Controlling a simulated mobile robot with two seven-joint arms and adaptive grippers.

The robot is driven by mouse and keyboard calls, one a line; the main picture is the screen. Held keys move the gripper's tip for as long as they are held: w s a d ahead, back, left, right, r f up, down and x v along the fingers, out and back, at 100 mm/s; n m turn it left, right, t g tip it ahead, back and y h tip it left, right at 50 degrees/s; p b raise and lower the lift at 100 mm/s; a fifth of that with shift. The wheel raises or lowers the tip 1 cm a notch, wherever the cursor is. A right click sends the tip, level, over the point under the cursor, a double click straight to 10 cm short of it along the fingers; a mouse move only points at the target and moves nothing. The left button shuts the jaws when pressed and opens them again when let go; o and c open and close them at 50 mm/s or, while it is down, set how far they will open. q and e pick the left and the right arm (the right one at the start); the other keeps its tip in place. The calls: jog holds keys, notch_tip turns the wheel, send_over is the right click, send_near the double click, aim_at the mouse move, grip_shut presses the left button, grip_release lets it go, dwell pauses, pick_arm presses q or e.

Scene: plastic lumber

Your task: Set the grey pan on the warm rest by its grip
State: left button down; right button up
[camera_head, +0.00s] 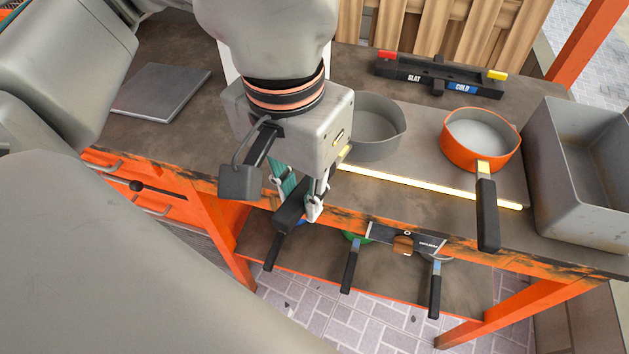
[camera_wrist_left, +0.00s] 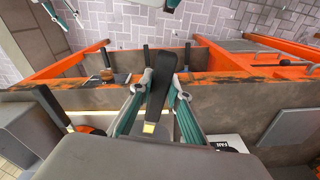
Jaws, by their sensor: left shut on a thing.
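The grey pan (camera_head: 375,130) is at the middle of the worktop, partly hidden behind my left wrist in the head view. My left gripper (camera_head: 300,206) is shut on the pan's black handle (camera_head: 287,212), at the worktop's front edge. In the left wrist view the handle (camera_wrist_left: 158,88) stands between the two teal fingers. I cannot tell whether the pan touches the surface below. A dark rest (camera_head: 439,75) with a red end, a yellow end and a blue "COLD" label lies at the back; I read no warm label. Part of my right gripper shows at the wrist view's top.
An orange pan (camera_head: 480,142) with a black handle stands to the right, beside a grey bin (camera_head: 585,165). A glowing strip (camera_head: 430,186) runs along the front. A grey plate (camera_head: 161,93) lies left. Several dark handles hang below the front edge.

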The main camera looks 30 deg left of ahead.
pick_arm(q)
jog(key=shift+w+f, duration=0.4)
jog(key=shift+w, duration=0.15)
jog(key=shift+w+f+b, duration=0.15)
jog(key=shift+w+b, duration=0.55)
jog(key=shift+b, duration=0.15)
jog(key=shift+w, duration=0.75)
jog(key=shift+w+f+b, duration=0.2)
jog(key=shift+w+b, duration=0.15)
jog(key=shift+w, duration=0.55)
jog(key=shift+w+f+b, duration=0.2)
jog(key=shift+w+b, duration=0.15)
jog(key=shift+w, duration=0.55)
jog(key=shift+f, duration=0.35)
jog(key=shift+f+b, duration=0.4)
jog(key=shift+f, duration=0.35)
pick_arm(e)
jog(key=shift+w+a+f, duration=0.15)
jog(key=shift+w+a, duration=0.15)
jog(key=shift+a, duration=0.45)
pick_arm(q)
jog(key=shift+s+a, duration=0.1)
jog(key=c, duration=1.8)
grip_release()
